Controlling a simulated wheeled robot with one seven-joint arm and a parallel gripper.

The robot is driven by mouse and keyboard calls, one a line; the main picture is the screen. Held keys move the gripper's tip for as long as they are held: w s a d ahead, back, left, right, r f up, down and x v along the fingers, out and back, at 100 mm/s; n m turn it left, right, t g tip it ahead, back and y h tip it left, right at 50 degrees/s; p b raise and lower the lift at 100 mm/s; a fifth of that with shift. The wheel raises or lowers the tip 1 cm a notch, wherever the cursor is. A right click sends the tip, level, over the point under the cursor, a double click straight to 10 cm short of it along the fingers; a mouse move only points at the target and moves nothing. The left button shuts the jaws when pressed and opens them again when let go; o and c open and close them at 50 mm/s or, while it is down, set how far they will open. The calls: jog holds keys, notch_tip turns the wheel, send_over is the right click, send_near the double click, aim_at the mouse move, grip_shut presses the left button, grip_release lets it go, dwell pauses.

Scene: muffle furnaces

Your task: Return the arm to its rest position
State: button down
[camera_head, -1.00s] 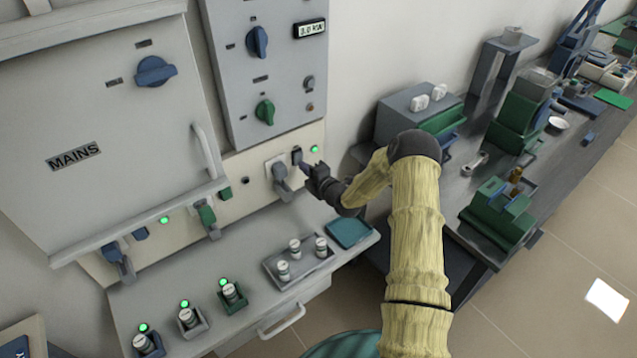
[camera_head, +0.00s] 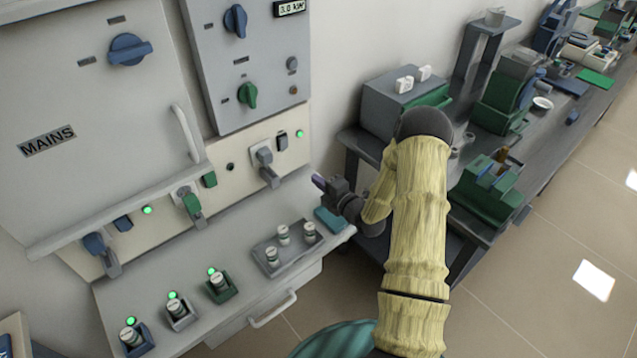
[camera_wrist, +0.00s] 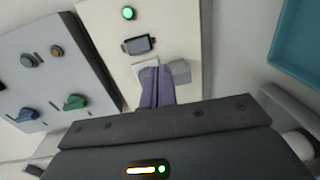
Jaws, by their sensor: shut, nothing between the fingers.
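My gripper (camera_head: 319,182) is shut and empty. In the head view it hangs in front of the furnace panel, above the right end of the grey shelf (camera_head: 190,262), beside the teal tray (camera_head: 331,221). My arm in its yellow sleeve reaches up from the bottom and bends to the left. In the wrist view the shut purple fingers (camera_wrist: 157,88) point at the cream panel, apart from it as far as the head view shows. They partly cover a grey plug (camera_wrist: 180,71) below a dark switch (camera_wrist: 139,45) and a lit green lamp (camera_wrist: 128,13).
The MAINS cabinet (camera_head: 85,110) and a knob panel (camera_head: 263,60) stand at the left. Small vials stand in holders and a grey tray (camera_head: 292,255) on the shelf. A bench (camera_head: 545,150) with instruments runs along the right. The floor (camera_head: 545,260) at lower right is clear.

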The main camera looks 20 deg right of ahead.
jog(key=shift+w, duration=0.15)
jog(key=s+a+r+m+g+h+p, duration=0.2)
jog(key=s+r+m+g+h+p, duration=0.25)
jog(key=s+r+m+g, duration=0.5)
jog(key=s+a+r+m+g+h+p, duration=0.1)
jog(key=s+a+r+m+g, duration=0.1)
jog(key=s+r+m, duration=0.3)
jog(key=s+a+r+m+g+h+p, duration=0.1)
jog(key=s+r+m, duration=0.5)
jog(key=s, duration=0.7)
jog(key=shift+s+a+m+g+p, duration=0.2)
jog(key=shift+a+m+g+p, duration=0.15)
jog(key=shift+a+m, duration=0.45)
jog(key=shift+d, duration=0.2)
